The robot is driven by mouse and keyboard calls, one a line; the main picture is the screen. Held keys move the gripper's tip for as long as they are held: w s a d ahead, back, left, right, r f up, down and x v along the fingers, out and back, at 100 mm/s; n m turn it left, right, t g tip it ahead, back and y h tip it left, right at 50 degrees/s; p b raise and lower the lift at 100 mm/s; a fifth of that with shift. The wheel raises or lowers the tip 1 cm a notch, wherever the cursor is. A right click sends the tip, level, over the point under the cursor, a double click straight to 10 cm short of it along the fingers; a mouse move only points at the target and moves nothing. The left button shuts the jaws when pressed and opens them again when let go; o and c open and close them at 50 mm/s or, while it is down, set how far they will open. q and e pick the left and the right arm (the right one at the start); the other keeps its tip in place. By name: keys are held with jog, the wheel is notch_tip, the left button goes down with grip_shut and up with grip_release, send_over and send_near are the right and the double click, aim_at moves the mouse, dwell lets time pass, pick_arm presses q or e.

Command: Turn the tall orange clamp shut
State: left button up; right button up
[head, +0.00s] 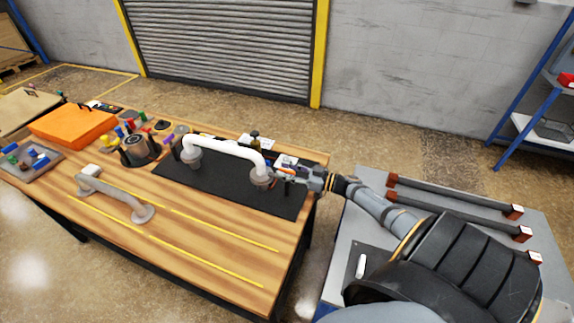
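A white bent pipe (225,145) stands on the black mat (215,192) on the wooden workbench, with a grey flanged end at each foot. My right gripper (284,173) reaches in from the right to the pipe's right flanged end (262,178). A small patch of orange shows between or beside its fingertips, seemingly part of the clamp. The gripper covers much of it, so I cannot tell whether the fingers are closed on it or how far the clamp is turned. My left gripper is not in view.
A grey handle-shaped pipe (115,195) lies on the bench at the front left. An orange case (72,125), a dark round pot (138,148) and small coloured tools stand farther left. A grey table (450,210) with dark bars is at right.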

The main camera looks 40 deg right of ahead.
jog(key=shift+s+d, duration=0.15)
jog(key=shift+s, duration=0.15)
jog(key=v, duration=0.6)
jog(key=shift+s+d, duration=0.2)
jog(key=shift+s, duration=0.15)
jog(key=shift+f, duration=0.1)
